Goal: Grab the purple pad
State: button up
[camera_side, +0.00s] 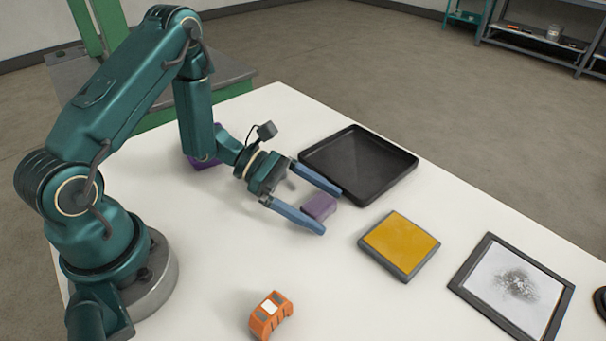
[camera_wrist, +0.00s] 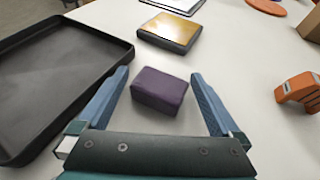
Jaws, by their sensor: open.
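The purple pad (camera_side: 319,207) is a small block lying on the white table. My gripper (camera_side: 333,211) is open, with its blue fingers on either side of the pad. In the wrist view the pad (camera_wrist: 160,90) sits between the two fingertips (camera_wrist: 162,75), with a visible gap on each side. The fingers do not appear to touch it. No part of the gripper hides the pad's top in the wrist view.
A black tray (camera_side: 402,185) stands close to one finger. A yellow-topped block (camera_side: 400,243), a framed grey panel (camera_side: 515,284) and an orange device (camera_side: 270,313) lie on the table. A darker purple object (camera_side: 203,162) is partly hidden behind my arm.

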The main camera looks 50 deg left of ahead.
jog(key=shift+c, duration=0.3)
jog(key=c, duration=1)
